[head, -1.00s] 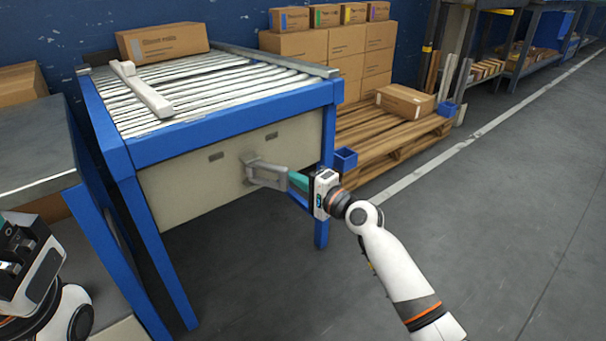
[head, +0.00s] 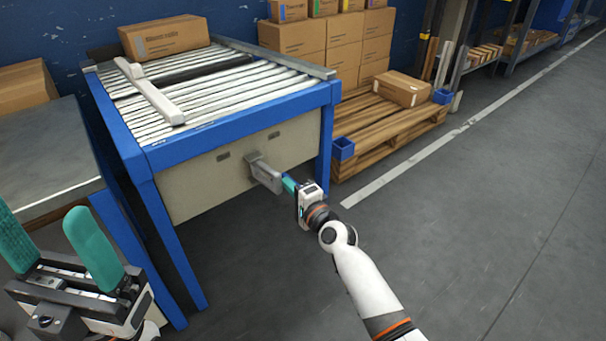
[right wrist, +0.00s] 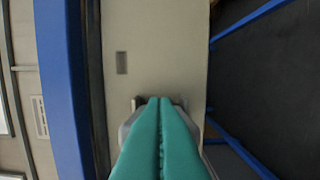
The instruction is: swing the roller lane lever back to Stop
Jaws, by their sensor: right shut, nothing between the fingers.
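The grey lever (head: 266,176) sticks out from the beige front panel of the blue roller lane (head: 240,118), pointing down and right in the head view. Two small dark marks (head: 222,156) sit on the panel either side of it, too small to read. My right gripper (head: 289,184) is shut and empty, its teal fingertips at the lever's outer end. In the right wrist view the shut fingers (right wrist: 158,105) cover most of the lever, whose grey edges (right wrist: 127,128) show beside them; contact is unclear. My left gripper (head: 50,238) is open and empty at lower left.
A carton (head: 165,38) and a pale bar (head: 150,92) lie on the rollers. A grey-topped table (head: 45,155) stands left of the lane. A wooden pallet (head: 385,135) with cartons stands behind right. The floor at right is clear.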

